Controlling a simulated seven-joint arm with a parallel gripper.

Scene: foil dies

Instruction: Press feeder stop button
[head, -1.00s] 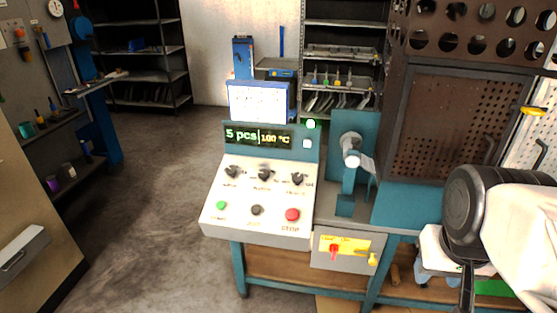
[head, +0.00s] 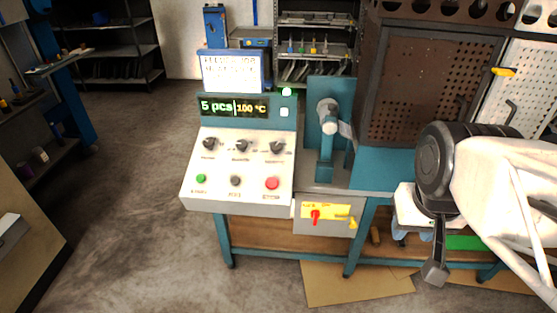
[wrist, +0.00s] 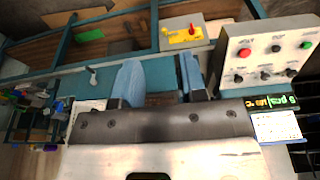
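The control panel (head: 240,165) stands on a teal bench, its sloped grey face carrying buttons and knobs. The red button (head: 272,183) is at the right of its lower row; its label is blurred now. A black button (head: 236,181) and a green button (head: 201,178) sit to its left. In the wrist view the red button (wrist: 245,54) is right of my fingers, well apart from them. My gripper (wrist: 160,78) is open, its two blue fingers spread with nothing between them. In the head view my arm is at the right, and its fingers cannot be made out clearly.
The display (head: 245,107) reads 5 pcs and 100 °C. A lever press (head: 328,125) stands right of the panel. A yellow plate with a red switch (head: 315,216) is below. A perforated brown guard (head: 420,95) stands behind my arm. Floor at left is clear.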

